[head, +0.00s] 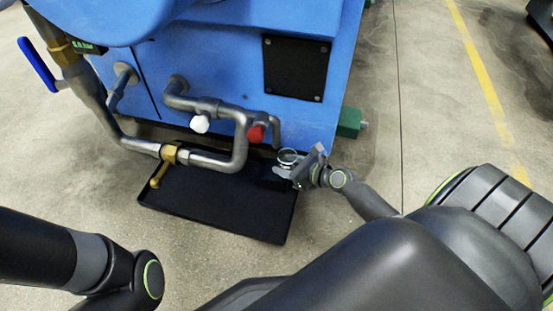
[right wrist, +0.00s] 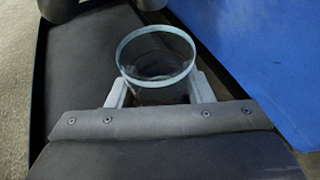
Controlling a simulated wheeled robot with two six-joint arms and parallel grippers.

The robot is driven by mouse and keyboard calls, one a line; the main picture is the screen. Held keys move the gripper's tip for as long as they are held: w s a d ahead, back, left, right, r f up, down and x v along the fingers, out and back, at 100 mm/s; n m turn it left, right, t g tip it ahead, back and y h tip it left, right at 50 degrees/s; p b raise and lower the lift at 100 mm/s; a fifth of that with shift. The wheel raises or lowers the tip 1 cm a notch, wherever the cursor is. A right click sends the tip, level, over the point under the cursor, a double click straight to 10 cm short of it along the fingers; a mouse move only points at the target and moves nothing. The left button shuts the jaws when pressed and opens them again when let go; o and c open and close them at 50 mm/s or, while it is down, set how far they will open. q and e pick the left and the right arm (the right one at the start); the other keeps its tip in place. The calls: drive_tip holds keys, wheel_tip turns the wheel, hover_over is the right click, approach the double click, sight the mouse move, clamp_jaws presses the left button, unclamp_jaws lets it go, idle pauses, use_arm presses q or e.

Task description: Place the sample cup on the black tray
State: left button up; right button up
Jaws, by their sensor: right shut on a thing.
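The sample cup is a small clear cup with a round open rim (head: 288,156). It also shows in the right wrist view (right wrist: 157,58), upright between the two pale fingers. My right gripper (head: 287,171) is shut on the cup at the right end of the black tray (head: 215,210). The tray lies on the floor in front of the blue machine. The cup is over the tray; whether its base touches it is hidden. Of my left arm, only dark links show at the lower left, and its gripper is out of view.
The blue machine (head: 220,60) stands right behind the tray. Grey pipes with a white knob (head: 200,124), a red knob (head: 256,134) and a brass valve (head: 161,168) overhang the tray's back and left. The tray has a low raised rim. The concrete floor in front is clear.

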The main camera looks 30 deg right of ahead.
sight(276, 162)
drive_tip(key=w+b, duration=0.1)
drive_tip(key=w, duration=0.1)
drive_tip(key=w+a+b, duration=0.1)
drive_tip(key=w, duration=0.1)
drive_tip(key=shift+a+f, duration=0.15)
drive_tip(key=shift+a, duration=0.05)
drive_tip(key=shift+f+b, duration=0.4)
drive_tip(key=shift+f, duration=0.1)
drive_tip(key=shift+s+f+b, duration=0.1)
drive_tip(key=shift+f+b, duration=0.1)
drive_tip(key=shift+b, duration=0.2)
drive_tip(key=shift+r, duration=0.1)
drive_tip(key=shift+f, duration=0.2)
drive_tip(key=o, duration=0.9)
drive_tip(key=shift+o, duration=0.2)
